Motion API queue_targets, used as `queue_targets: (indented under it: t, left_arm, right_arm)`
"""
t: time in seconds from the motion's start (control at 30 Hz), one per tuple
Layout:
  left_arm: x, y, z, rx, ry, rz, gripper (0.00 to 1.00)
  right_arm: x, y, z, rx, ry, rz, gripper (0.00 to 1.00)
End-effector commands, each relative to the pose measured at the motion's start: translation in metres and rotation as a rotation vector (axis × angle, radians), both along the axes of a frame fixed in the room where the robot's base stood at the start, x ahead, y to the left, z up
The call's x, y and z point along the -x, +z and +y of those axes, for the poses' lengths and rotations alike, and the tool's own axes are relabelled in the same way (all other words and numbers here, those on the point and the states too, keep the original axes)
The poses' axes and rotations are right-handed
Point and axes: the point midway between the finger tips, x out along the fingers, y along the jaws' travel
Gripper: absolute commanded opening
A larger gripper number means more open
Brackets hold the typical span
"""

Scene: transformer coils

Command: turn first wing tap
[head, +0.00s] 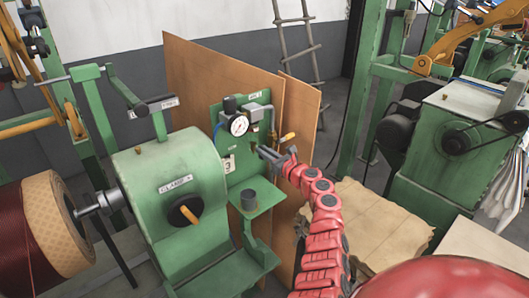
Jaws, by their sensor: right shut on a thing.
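My right gripper (264,152) reaches in from the lower right on a red segmented arm. Its grey fingers are at the right part of the upright green panel (232,165), below a small brass-coloured lever (287,137). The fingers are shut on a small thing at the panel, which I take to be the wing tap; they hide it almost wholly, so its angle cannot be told. A round white pressure gauge (239,125) sits on the panel to the left of the gripper. My left gripper is not in view.
A green machine labelled CLAMP A (180,190) with an orange-handled black knob (185,211) stands left of the panel. A green shelf (262,197) juts out below the gripper. Brown boards (200,75) stand behind. Another green machine (440,150) is at right.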

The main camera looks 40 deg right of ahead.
Motion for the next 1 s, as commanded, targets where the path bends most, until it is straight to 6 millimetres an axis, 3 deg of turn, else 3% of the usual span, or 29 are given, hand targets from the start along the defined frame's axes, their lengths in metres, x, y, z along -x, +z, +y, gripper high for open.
queue_targets:
  t: [0.37, 1.0]
  left_arm:
    - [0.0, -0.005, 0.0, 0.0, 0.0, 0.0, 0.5]
    - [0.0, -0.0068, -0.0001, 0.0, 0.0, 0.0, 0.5]
  right_arm:
    - [-0.0001, -0.001, -0.0019, -0.109, -0.001, 0.009, 0.0]
    - [-0.001, -0.0015, -0.0094, -0.686, 0.0, 0.052, 0.0]
